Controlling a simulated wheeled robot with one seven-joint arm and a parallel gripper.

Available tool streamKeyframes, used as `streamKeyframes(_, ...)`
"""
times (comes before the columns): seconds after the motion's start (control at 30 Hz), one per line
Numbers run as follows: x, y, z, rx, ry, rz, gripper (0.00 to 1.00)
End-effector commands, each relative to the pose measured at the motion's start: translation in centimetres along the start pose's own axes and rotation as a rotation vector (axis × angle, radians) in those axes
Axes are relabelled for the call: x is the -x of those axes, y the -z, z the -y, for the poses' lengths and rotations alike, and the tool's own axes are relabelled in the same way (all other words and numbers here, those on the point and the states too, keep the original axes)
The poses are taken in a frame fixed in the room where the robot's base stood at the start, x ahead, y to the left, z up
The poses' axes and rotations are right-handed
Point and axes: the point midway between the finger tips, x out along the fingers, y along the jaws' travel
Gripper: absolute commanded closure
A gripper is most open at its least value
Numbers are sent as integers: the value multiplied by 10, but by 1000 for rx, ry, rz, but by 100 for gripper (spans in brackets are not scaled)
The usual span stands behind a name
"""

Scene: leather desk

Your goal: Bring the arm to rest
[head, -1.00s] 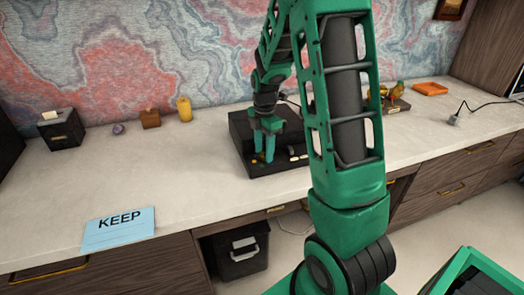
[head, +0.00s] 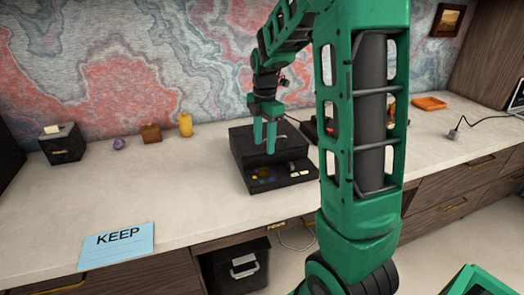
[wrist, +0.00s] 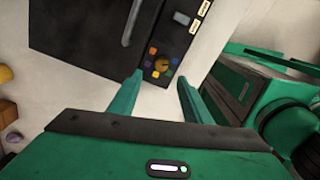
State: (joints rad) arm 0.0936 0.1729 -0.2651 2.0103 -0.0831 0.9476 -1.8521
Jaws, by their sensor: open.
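My gripper (head: 265,138) is open and empty. In the head view its two teal fingers point down above the front of a black device (head: 240,150) on the desk. The wrist view shows the fingers (wrist: 160,92) spread apart, with the black device (wrist: 80,35) beyond them. A panel with a round knob (wrist: 161,64) ringed by coloured squares lies between and past the fingertips. The fingers look apart from the device. My arm's links cross the right half of the head view and hide part of the desk.
A blue KEEP sheet (head: 117,246) lies at the desk's front left. A black box (head: 62,144), purple stone (head: 119,143), brown block (head: 151,133) and yellow bottle (head: 186,124) stand along the back. An orange tray (head: 429,103) is at the right. The desk's left middle is clear.

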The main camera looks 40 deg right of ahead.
Motion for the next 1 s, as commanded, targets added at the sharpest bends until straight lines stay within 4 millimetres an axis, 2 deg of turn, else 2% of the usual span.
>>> streamKeyframes(0.67, 5, 0, 3, -18, 1, -1, 56)
streamKeyframes(0.77, 10, 0, 16, -106, -1, -2, 56)
streamKeyframes(0.83, 16, 0, 32, -222, -3, -4, 56)
streamKeyframes(1.0, 30, 2, 88, -617, -1, -8, 56)
